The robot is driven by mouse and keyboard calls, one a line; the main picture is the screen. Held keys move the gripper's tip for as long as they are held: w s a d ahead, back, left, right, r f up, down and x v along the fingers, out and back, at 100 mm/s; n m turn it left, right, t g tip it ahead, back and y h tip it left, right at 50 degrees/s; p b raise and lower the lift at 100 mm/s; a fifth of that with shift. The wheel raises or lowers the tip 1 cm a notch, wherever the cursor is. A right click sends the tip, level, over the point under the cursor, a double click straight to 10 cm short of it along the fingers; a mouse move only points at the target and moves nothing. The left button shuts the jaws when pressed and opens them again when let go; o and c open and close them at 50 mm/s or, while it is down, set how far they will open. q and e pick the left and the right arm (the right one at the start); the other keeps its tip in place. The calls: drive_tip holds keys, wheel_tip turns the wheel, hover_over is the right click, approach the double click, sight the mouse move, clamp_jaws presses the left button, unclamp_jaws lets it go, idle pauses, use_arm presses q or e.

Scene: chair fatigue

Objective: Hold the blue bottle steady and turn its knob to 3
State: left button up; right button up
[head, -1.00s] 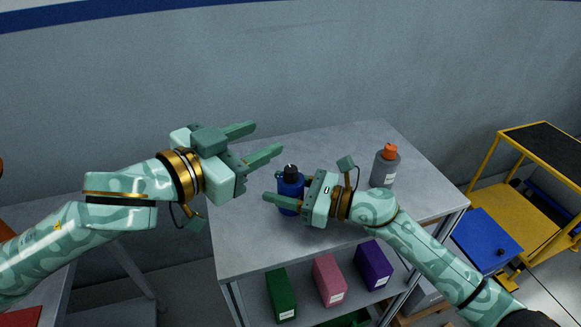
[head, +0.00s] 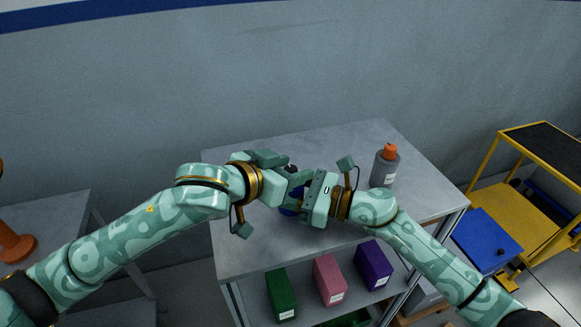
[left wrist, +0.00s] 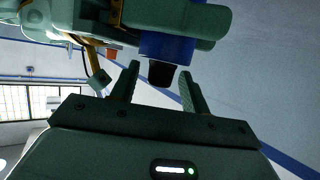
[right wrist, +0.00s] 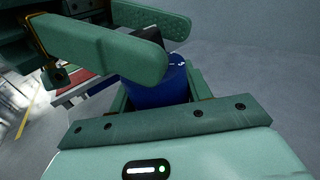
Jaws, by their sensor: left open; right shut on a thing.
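The black knob (left wrist: 162,73) on top of the bottle shows in the left wrist view. My left gripper (left wrist: 159,84) is open, its two fingers on either side of the knob's end, with gaps visible. The knob's dial setting cannot be read.
A grey bottle with an orange cap (head: 385,168) stands behind my right arm. Green, pink and purple boxes (head: 331,279) sit on the shelf below the grey tabletop (head: 245,240). A yellow cart (head: 520,190) is at the right. The back of the tabletop is clear.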

use_arm(q)
drive_tip(key=c, duration=1)
drive_tip(key=shift+f+m+g, duration=0.1)
drive_tip(key=shift+m+g, duration=0.2)
drive_tip(key=m+g+h, duration=0.3)
drive_tip(key=m+g, duration=0.2)
drive_tip(key=shift+w+h, duration=0.15)
drive_tip(key=shift+h, duration=0.25)
drive_tip(key=m+g, duration=0.4)
drive_tip(key=shift+g+h, duration=0.3)
drive_tip(key=shift+g, duration=0.1)
drive_tip(key=shift+m+g, duration=1)
drive_tip(key=shift+g, duration=0.1)
drive_tip(key=shift+m, duration=0.3)
